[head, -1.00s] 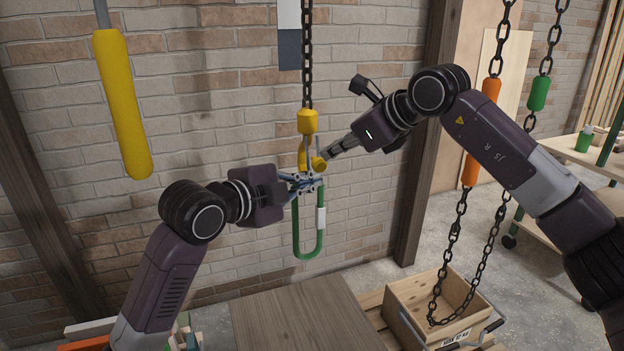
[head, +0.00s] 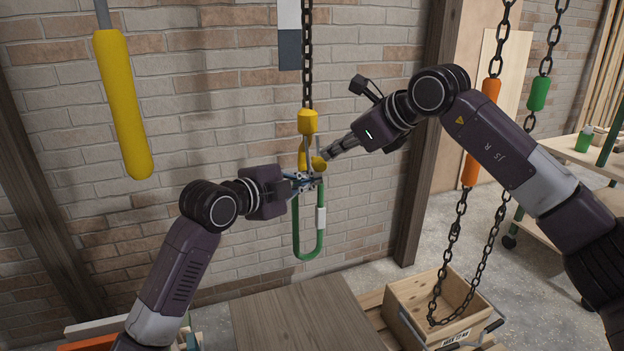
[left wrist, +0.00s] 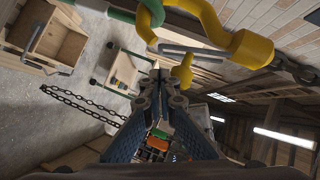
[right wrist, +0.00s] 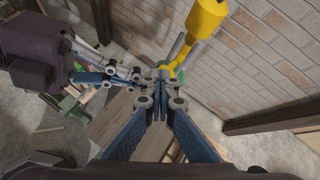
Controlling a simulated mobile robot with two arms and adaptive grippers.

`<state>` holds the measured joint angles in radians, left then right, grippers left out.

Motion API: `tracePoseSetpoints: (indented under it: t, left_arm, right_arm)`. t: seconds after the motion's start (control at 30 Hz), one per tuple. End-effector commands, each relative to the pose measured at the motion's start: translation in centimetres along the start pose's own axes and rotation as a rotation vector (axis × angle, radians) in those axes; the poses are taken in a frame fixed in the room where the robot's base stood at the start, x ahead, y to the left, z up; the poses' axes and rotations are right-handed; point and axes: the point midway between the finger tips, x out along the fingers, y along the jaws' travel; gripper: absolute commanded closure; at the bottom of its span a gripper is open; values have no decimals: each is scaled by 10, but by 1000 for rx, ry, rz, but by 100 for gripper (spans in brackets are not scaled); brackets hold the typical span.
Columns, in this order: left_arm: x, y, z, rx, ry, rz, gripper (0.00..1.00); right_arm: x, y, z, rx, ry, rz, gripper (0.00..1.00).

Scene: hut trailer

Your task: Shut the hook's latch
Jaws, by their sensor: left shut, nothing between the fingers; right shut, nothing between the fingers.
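The yellow hook (head: 306,122) hangs from a chain, with its bend lower down. A green sling loop (head: 296,228) with a white tag hangs below it. A thin grey bar, which looks like the latch (left wrist: 195,48), crosses near the hook's yellow body (left wrist: 250,48) in the left wrist view. I cannot tell how far it stands from the hook's tip. My left gripper (head: 317,180) is shut and empty at the hook's lower part, at the sling's top. My right gripper (head: 326,157) is shut and empty beside the hook's right side. The fingertips partly hide the hook in the right wrist view (right wrist: 205,18).
A brick wall (head: 230,120) stands close behind the hook. A yellow hanging bar (head: 123,105) is at left. Chains with orange (head: 470,165) and green sleeves hang at right, above a wooden crate (head: 410,310). A wooden tabletop (head: 290,315) lies below.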

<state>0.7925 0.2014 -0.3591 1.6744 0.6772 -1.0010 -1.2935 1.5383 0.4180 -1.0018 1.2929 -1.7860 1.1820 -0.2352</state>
Motion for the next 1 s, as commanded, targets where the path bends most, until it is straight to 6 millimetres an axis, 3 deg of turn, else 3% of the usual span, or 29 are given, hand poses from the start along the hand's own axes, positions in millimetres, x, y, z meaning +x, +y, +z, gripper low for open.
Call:
tracePoseSetpoints:
  t: [0.27, 0.63, 1.0]
  left_arm:
    - [1, 0, 2, -2, 1, -1, 100]
    - [1, 1, 2, -2, 0, 0, 100]
    - [1, 0, 2, -2, 0, 0, 100]
  right_arm:
    - [0, 0, 0, 0, 0, 0, 100]
    - [0, 0, 0, 0, 0, 0, 61]
    - [-5, 0, 0, -1, -1, -1, 60]
